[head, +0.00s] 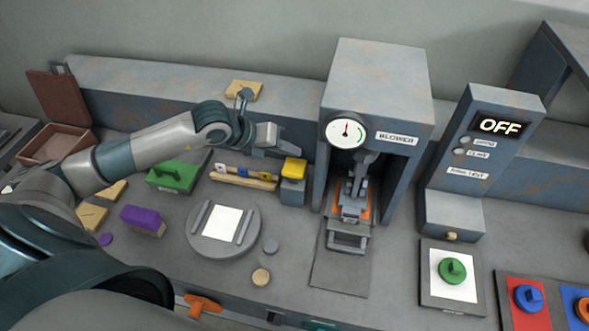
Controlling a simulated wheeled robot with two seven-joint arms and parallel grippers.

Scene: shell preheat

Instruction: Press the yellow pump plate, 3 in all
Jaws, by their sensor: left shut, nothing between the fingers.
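The yellow pump plate (294,167) sits on top of a small grey-blue block (292,191), just left of the blower housing. My left arm reaches in from the left. My left gripper (287,146) is shut and empty, with its tips close above and behind the yellow plate. I cannot tell whether the tips touch the plate. My right gripper does not show.
A grey disc with a white square (222,223) lies in front of the arm. A panel reading OFF (499,126) stands right of the blower.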

